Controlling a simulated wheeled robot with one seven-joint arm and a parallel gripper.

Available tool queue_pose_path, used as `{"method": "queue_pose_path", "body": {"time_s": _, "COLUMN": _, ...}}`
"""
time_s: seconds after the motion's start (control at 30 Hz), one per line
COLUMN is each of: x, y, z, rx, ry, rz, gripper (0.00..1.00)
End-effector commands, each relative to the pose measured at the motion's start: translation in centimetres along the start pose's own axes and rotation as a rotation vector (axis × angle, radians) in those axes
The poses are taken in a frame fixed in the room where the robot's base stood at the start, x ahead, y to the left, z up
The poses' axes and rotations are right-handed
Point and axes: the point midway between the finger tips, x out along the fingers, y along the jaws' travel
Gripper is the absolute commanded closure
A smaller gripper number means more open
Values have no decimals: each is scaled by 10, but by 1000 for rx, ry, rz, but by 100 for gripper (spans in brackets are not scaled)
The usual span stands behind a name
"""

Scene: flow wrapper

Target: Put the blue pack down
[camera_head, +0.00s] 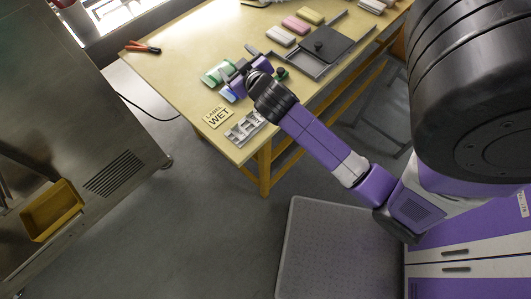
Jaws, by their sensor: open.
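A blue pack (229,96) lies on the yellow table (175,80) near its front left part, partly hidden by my gripper. My gripper (230,84) is open just above and beside it, with its fingers close to the pack. I cannot tell whether a finger still touches the pack. A green pack (216,72) lies just behind the blue one, also close to the gripper.
A "LABEL WET" sign (218,117) and a grey metal part (245,128) lie at the table's front edge. Pink (296,24), white and yellow packs lie farther back beside a dark plate (325,45). Red-handled pliers (142,47) lie at the left; the table between is clear.

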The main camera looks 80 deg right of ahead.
Motion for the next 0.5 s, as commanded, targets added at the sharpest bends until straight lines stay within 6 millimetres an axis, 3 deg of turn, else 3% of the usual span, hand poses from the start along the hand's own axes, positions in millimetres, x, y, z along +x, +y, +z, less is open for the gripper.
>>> {"method": "queue_pose_path", "body": {"time_s": 0.1, "x": -47, "y": -43, "z": 17, "rx": -83, "ry": 66, "rz": -168, "gripper": 19}}
{"method": "queue_pose_path", "body": {"time_s": 0.3, "x": -144, "y": -102, "z": 40, "rx": -126, "ry": 154, "rz": -439, "gripper": 19}}
{"method": "queue_pose_path", "body": {"time_s": 0.5, "x": -255, "y": -130, "z": 51, "rx": -67, "ry": 204, "rz": -668, "gripper": 19}}
